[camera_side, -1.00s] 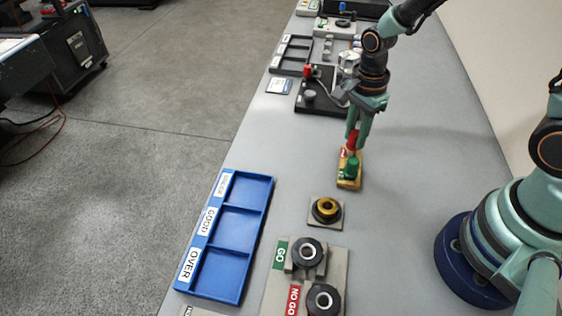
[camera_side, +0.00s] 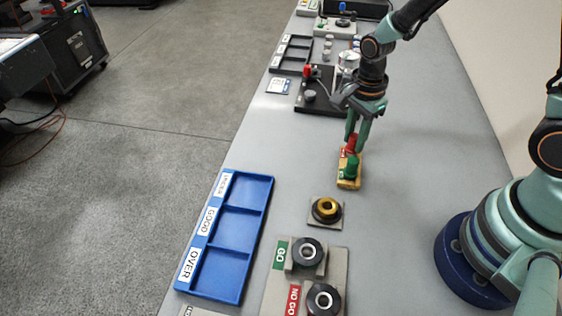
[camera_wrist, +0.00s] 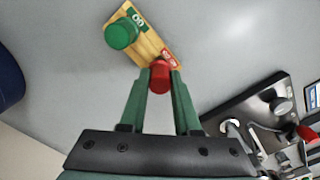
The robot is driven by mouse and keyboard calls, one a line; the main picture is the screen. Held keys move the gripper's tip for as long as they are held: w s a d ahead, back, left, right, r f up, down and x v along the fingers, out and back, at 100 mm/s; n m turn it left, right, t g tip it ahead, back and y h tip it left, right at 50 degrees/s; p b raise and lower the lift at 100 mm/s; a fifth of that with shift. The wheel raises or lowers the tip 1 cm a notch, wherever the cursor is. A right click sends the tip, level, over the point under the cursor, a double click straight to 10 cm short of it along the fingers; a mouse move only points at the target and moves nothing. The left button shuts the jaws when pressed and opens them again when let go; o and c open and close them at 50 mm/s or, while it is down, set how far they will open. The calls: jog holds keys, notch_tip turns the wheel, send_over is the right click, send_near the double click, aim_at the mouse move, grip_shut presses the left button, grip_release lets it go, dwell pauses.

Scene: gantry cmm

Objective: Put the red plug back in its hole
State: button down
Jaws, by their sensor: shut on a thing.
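The red plug (camera_side: 351,143) is between the fingers of my gripper (camera_side: 356,133), over the far end of a yellow wooden block (camera_side: 348,184). In the wrist view the red plug (camera_wrist: 160,76) sits between the fingertips of my gripper (camera_wrist: 160,84), at the block's red-labelled end. The plug's lower end and its hole are hidden, so I cannot tell how deep it sits. A green plug (camera_side: 352,167) stands upright at the near end of the block, and also shows in the wrist view (camera_wrist: 121,35).
A brass ring on a plate (camera_side: 326,210) and the GO (camera_side: 307,251) and NO GO (camera_side: 323,299) gauges stand nearer. A blue sorting tray (camera_side: 240,259) lies at the left. A black fixture (camera_side: 318,101) stands behind. The bench right of the block is clear.

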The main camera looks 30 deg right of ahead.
aim_at(355, 136)
jog(key=shift+f, duration=0.35)
dwell(0.4)
jog(key=c, duration=0.5)
grip_release()
jog(key=shift+c, duration=0.2)
jog(key=shift+o, duration=0.2)
jog(key=o, duration=0.4)
jog(key=shift+c, duration=0.2)
jog(key=shift+r, duration=3.5)
